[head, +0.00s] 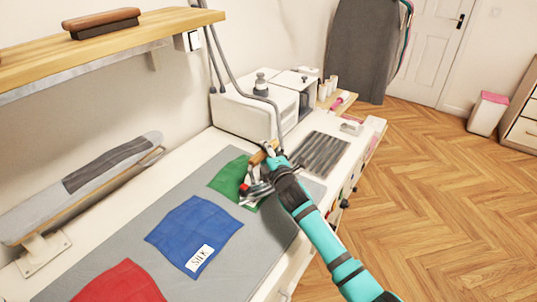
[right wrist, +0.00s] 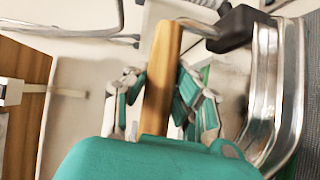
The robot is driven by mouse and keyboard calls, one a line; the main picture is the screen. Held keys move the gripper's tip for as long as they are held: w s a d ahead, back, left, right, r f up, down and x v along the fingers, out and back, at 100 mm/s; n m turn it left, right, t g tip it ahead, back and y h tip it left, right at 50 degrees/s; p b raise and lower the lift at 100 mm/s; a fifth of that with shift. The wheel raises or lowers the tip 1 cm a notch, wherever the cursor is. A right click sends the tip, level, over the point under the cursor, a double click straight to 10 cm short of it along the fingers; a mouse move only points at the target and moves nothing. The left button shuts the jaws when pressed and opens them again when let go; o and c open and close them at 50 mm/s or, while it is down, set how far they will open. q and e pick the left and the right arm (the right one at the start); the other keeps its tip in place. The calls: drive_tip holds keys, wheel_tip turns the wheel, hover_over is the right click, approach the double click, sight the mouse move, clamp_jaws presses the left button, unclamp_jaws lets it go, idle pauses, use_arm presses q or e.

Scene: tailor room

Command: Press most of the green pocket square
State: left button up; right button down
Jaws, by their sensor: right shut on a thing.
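The green pocket square (head: 227,174) lies on the grey pressing mat (head: 255,258). The iron (head: 256,190) is over its right part and hides some of it; I cannot tell whether the soleplate touches the cloth. My right gripper (head: 271,158) is shut on the iron's wooden handle. In the right wrist view the handle (right wrist: 162,80) stands between the fingers, with the shiny metal iron body (right wrist: 264,95) beside them. The blue square (head: 192,225) lies nearer, with a "SILK" card (head: 199,258) on it. The red square (head: 120,284) is nearest. My left gripper is not in view.
A white steam unit (head: 240,112) stands behind the mat, its hose rising and dropping towards the iron. A dark ribbed rest (head: 318,152) lies right of the iron. A sleeve board (head: 95,178) is at left, under a wooden shelf (head: 110,45) with a brush (head: 102,22).

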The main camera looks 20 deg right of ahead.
drive_tip(key=shift+w+a+r+b, duration=0.15)
drive_tip(key=shift+w+a+b, duration=0.65)
drive_tip(key=shift+w, duration=0.25)
drive_tip(key=shift+w+a+r+b, duration=0.15)
drive_tip(key=shift+w+a+b, duration=0.4)
drive_tip(key=shift+w+a, duration=0.4)
drive_tip(key=shift+w+d, duration=0.1)
drive_tip(key=shift+w, duration=0.1)
drive_tip(key=w+a+b, duration=0.4)
drive_tip(key=w+b, duration=0.1)
drive_tip(key=shift+w+a+b, duration=0.2)
drive_tip(key=shift+b, duration=0.15)
idle(0.6)
